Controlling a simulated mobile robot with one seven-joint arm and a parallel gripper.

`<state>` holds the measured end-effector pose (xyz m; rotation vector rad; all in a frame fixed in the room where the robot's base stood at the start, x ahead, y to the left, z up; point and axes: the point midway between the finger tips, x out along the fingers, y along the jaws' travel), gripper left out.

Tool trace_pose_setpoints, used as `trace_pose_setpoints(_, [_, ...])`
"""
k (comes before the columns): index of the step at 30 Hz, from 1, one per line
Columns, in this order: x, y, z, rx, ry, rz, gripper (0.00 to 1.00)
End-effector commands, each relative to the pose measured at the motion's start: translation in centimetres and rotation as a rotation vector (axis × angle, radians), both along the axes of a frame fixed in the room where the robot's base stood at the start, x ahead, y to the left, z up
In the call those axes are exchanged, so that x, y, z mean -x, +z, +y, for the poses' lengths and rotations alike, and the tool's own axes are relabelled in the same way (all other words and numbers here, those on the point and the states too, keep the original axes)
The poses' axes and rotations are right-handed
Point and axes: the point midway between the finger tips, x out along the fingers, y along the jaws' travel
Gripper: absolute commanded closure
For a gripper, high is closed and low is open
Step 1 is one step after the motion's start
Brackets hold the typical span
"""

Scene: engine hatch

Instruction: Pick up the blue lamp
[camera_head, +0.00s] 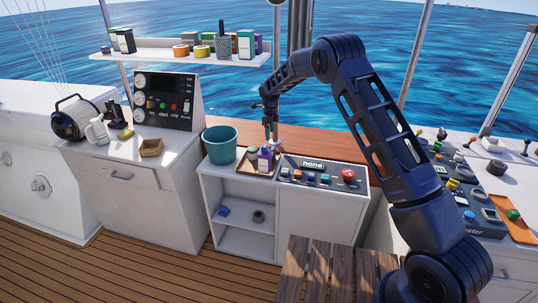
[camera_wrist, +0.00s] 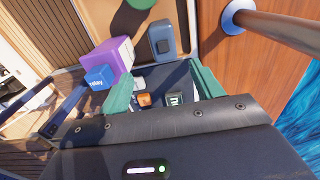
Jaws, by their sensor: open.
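My gripper (camera_head: 270,138) hangs over the tray on the low white cabinet, pointing down. In the wrist view its two teal fingers (camera_wrist: 164,85) stand apart with a gap between them. A small blue block with white lettering (camera_wrist: 100,77) is outside the left finger, against a purple box (camera_wrist: 108,56). A blue-grey rounded object (camera_wrist: 161,38) lies beyond the fingertips. I cannot tell for sure which of these blue things is the lamp. The purple box shows in the head view (camera_head: 264,156), close under the gripper.
A teal bucket (camera_head: 220,144) stands left of the wooden tray (camera_head: 243,170). A button panel (camera_head: 320,174) reading "none" is to the right. A small blue item (camera_head: 223,211) is on the shelf below. A metal post (camera_wrist: 285,28) rises close to the gripper's right.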

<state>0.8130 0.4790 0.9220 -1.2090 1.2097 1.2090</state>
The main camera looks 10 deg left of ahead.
Motion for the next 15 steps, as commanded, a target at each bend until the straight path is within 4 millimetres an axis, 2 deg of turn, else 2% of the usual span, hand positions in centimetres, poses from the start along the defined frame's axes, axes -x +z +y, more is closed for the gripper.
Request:
trace_pose_setpoints(5, [0.0,-1.5,0.0,0.001,-0.001,0.001,0.35])
trace_pose_setpoints(12, [0.0,-4.8,0.1,0.001,0.0,0.001,0.35])
trace_pose_setpoints(15, [-0.1,-5.5,0.1,0.0,0.0,0.0,0.35])
